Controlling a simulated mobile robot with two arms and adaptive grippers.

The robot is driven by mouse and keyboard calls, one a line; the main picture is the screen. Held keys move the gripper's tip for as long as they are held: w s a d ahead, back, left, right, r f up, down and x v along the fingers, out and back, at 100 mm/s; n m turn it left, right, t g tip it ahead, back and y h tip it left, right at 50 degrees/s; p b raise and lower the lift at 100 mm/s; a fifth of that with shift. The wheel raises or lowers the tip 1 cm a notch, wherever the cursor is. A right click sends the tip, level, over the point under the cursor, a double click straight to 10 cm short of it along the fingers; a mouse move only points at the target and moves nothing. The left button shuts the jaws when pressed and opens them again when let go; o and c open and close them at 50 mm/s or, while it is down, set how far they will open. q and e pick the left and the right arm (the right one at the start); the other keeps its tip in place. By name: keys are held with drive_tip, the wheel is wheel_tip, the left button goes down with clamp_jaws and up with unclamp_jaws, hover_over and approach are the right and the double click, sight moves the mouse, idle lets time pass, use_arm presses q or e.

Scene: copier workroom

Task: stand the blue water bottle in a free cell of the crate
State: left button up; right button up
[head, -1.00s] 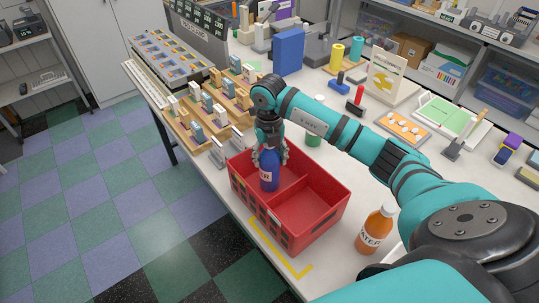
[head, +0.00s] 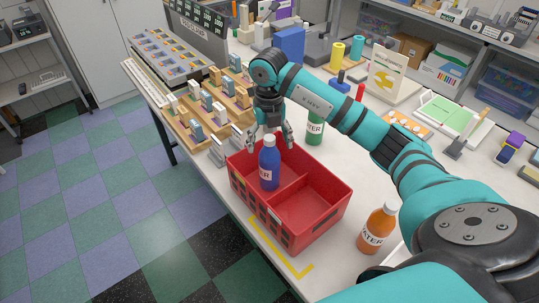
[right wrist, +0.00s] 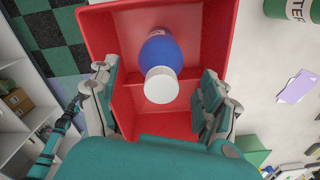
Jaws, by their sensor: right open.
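The blue water bottle (head: 269,160) with a white cap stands upright in a back-left cell of the red crate (head: 318,226). In the right wrist view, the bottle (right wrist: 161,55) is seen from above, inside the crate (right wrist: 212,20). My right gripper (head: 268,146) is open just above and behind the bottle. In the right wrist view its fingers (right wrist: 160,100) are spread on both sides of the white cap, with gaps, apart from the bottle. The front cells of the crate look empty.
An orange water bottle (head: 377,229) stands right of the crate, and a green one (head: 315,127) stands behind it. Wooden blocks with stamps (head: 211,106) are at the left. Yellow corner tape (head: 290,262) marks the table in front of the crate.

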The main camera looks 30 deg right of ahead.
wheel_tip(320, 180, up, 7)
drive_tip(key=shift+r+b, duration=0.1)
drive_tip(key=shift+b, duration=0.2)
idle(0.4)
